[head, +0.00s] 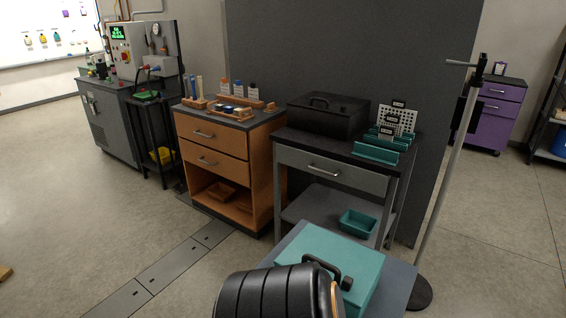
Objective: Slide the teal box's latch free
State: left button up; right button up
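The teal box (350,258) sits on a grey-topped surface (398,290) at the bottom centre, with its flat lid facing up. A black curved piece (326,267) with a small black block at its end shows over the box's near part. I cannot tell whether it is a handle or the latch. A dark ribbed rounded shape (268,292) fills the bottom edge and hides the box's near left part. No fingertips of either gripper can be made out.
Behind the box stands a grey cart (333,172) with a black case (328,115), teal racks (376,152) and a teal bin (357,223). An orange drawer cabinet (212,150) stands left of it. A pole (440,190) rises at the right.

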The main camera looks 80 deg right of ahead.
aim_at(347, 284)
jog(key=k+j+z, duration=0.1)
jog(key=z, duration=2.9)
